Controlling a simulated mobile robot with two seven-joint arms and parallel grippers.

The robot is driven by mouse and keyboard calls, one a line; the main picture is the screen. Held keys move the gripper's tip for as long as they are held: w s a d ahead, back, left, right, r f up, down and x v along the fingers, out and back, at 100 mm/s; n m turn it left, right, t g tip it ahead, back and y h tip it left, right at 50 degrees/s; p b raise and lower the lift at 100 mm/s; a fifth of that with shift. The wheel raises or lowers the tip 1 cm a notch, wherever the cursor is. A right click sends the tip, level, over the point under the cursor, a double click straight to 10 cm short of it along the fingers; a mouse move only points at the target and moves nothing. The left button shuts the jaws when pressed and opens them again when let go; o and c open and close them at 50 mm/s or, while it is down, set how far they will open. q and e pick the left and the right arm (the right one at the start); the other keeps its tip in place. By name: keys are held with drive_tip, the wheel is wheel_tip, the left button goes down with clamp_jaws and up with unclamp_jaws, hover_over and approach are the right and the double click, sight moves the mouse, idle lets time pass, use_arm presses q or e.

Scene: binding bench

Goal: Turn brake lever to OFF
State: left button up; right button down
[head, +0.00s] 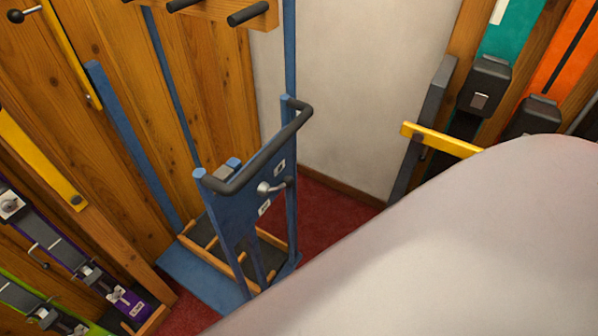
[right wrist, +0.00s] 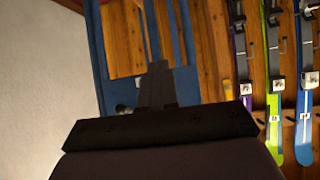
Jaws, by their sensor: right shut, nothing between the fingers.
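The brake lever (head: 270,187) is a small silver lever on the blue panel of a blue trolley (head: 238,205), below its dark grey push handle (head: 265,150). One white label (head: 279,167) sits above the lever and another (head: 265,207) below it; I cannot read either. In the right wrist view my right gripper (right wrist: 157,85) is shut and empty, in front of the blue trolley frame (right wrist: 97,60). A small greyish knob (right wrist: 123,109), perhaps the lever's end, shows just left of the fingers; contact cannot be told. My left gripper is not in view.
My own pale arm covers the lower right of the head view. Skis (head: 75,260) hang on the wooden wall at left. A yellow bar (head: 440,139) juts out at right. Red floor (head: 335,205) is clear beside the trolley.

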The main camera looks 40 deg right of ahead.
drive_tip(key=w+d+r, duration=0.2)
drive_tip(key=w+d, duration=0.1)
drive_tip(key=d, duration=0.2)
drive_tip(key=n+y+b, duration=0.2)
drive_tip(key=y, duration=0.1)
approach(280, 186)
drive_tip(key=s+d+r, duration=0.2)
drive_tip(key=d+r, duration=0.3)
drive_tip(key=r, duration=0.2)
drive_tip(key=shift+s+a+r, duration=0.1)
drive_tip(key=shift+a, duration=0.15)
drive_tip(key=shift+p, duration=0.3)
drive_tip(key=w+a+f, duration=0.4)
drive_tip(key=w+f, duration=0.4)
drive_tip(key=f, duration=0.1)
drive_tip(key=shift+f, duration=0.3)
